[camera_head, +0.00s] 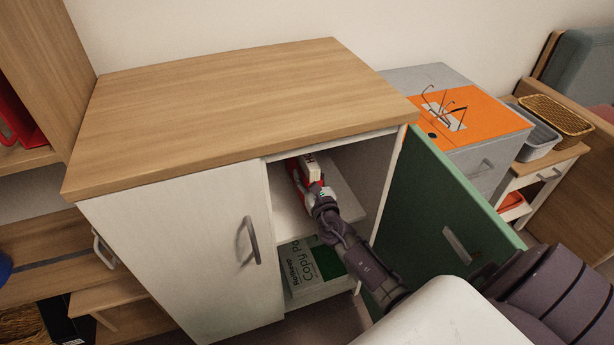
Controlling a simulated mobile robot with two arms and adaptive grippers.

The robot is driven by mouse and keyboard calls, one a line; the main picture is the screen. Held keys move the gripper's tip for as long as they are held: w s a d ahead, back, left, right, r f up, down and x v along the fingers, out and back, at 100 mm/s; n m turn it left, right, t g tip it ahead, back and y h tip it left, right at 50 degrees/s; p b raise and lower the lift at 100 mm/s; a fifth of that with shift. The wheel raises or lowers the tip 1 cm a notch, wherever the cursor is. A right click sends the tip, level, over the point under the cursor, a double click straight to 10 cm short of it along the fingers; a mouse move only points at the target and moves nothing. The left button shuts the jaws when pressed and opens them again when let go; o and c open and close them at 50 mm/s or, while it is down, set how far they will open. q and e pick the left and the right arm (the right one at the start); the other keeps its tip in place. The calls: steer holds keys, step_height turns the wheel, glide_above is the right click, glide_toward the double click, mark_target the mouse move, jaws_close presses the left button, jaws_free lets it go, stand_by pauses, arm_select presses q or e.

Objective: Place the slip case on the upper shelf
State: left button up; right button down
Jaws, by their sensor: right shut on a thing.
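A small red and cream thing, which looks like the slip case (301,178), is inside the open right half of the white cabinet. My right gripper (316,188) reaches in through the opening and is shut on it. The case is over the upper shelf (345,193), a white board. I cannot tell whether it touches the board. The gripper and wrist hide part of the case. My left gripper is not in view.
The cabinet's wooden top (230,100) is bare and overhangs the opening. The green door (440,200) stands open beside my right arm. The left door (180,240) is shut. A copy paper box (300,268) is below the shelf. An orange-topped unit (480,122) holds glasses.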

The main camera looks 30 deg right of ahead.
steer(key=c, duration=1)
jaws_free()
steer(key=shift+c, duration=0.2)
steer(key=o, duration=0.4)
